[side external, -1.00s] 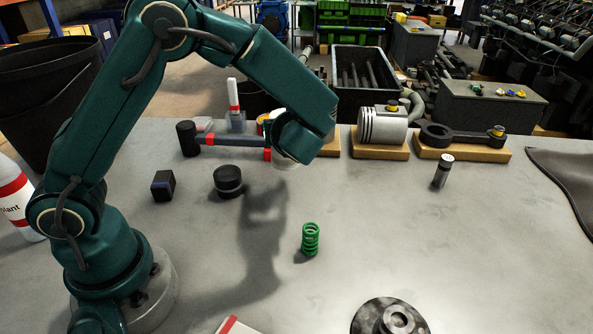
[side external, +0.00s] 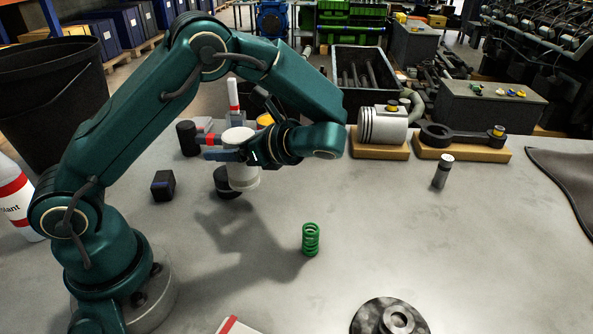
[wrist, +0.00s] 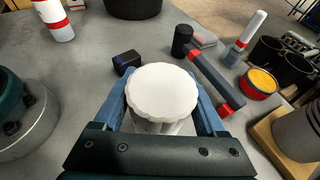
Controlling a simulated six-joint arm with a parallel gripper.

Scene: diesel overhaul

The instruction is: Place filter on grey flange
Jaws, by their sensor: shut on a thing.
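A white ribbed-top filter (side external: 242,174) is held between the jaws of my gripper (side external: 228,152), above the bench left of centre in the side view. In the wrist view the filter (wrist: 161,92) sits between the two blue fingers (wrist: 160,110), its round top towards the camera. It looks roughly upright. The grey flange (side external: 396,319) is a dark disc with a raised hub at the bottom edge of the side view, cut off by the frame. It stands well apart from the filter, to the right and nearer the camera. The flange is not in the wrist view.
A green spring (side external: 311,239) stands on the bench between filter and flange. A black round cap (side external: 226,184) is partly hidden behind the filter. A small dark block (side external: 163,186) and a hammer (wrist: 208,70) lie nearby. The bench right of the spring is largely clear.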

